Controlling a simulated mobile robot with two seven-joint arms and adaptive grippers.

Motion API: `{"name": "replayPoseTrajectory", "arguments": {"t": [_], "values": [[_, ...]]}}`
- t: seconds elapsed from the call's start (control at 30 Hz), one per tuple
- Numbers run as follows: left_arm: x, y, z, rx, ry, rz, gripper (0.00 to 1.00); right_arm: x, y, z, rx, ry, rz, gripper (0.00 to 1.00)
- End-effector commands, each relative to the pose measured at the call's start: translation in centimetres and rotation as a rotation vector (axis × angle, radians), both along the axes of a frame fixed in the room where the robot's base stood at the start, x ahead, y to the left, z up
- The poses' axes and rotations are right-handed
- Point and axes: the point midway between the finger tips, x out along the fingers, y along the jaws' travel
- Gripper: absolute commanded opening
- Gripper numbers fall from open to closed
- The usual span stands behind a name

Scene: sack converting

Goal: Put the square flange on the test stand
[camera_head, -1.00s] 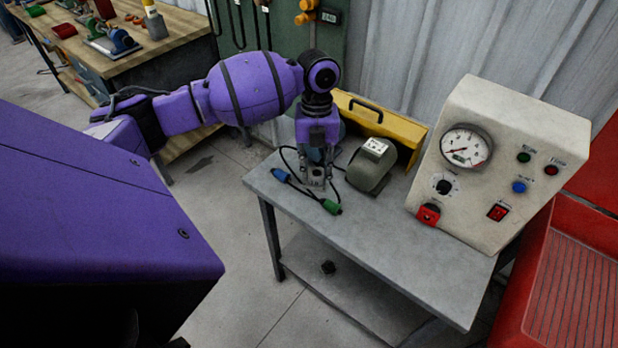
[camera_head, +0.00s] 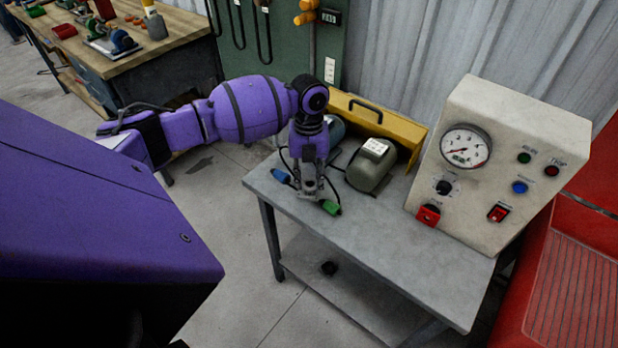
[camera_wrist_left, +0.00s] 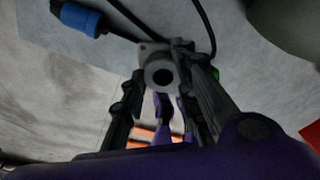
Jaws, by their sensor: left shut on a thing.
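My left gripper (camera_head: 312,190) is over the left end of the grey test stand table (camera_head: 420,264). It points down and is shut on the square flange. In the left wrist view the square flange (camera_wrist_left: 153,47) is a grey plate with a round hub and a dark hole, between the fingertips (camera_wrist_left: 163,78). In the head view the flange is small and mostly hidden by the fingers. I cannot tell whether it touches the tabletop. My right gripper is not in view.
A cable with a blue connector (camera_head: 281,176) and a green connector (camera_head: 331,208) lies close to the gripper. A grey-green motor (camera_head: 368,172), a yellow guard (camera_head: 400,130) and a gauge panel (camera_head: 490,195) stand behind and right. The table's front middle is clear.

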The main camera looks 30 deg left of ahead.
Motion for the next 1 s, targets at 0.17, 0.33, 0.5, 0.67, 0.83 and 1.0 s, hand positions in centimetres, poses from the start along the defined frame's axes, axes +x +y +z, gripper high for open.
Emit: {"name": "replayPoseTrajectory", "arguments": {"t": [0.17, 0.33, 0.5, 0.67, 0.83, 1.0], "values": [[0.0, 0.0, -0.7, -0.001, 0.001, 0.000, 0.00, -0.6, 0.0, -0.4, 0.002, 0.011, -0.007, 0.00], [0.0, 0.0, -0.9, -0.001, 0.001, 0.000, 0.33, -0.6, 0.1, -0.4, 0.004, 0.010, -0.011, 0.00], [0.0, 0.0, -0.9, -0.001, 0.001, 0.000, 0.47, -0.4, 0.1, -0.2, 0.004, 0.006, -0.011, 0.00], [0.0, 0.0, -0.9, -0.001, 0.001, 0.000, 0.47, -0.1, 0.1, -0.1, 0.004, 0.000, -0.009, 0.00], [0.0, 0.0, -0.1, 0.000, -0.001, 0.000, 0.47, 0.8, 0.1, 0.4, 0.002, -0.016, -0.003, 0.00], [0.3, 0.2, 2.5, 0.000, -0.004, -0.001, 0.47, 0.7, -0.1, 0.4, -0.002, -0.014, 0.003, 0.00]]}}
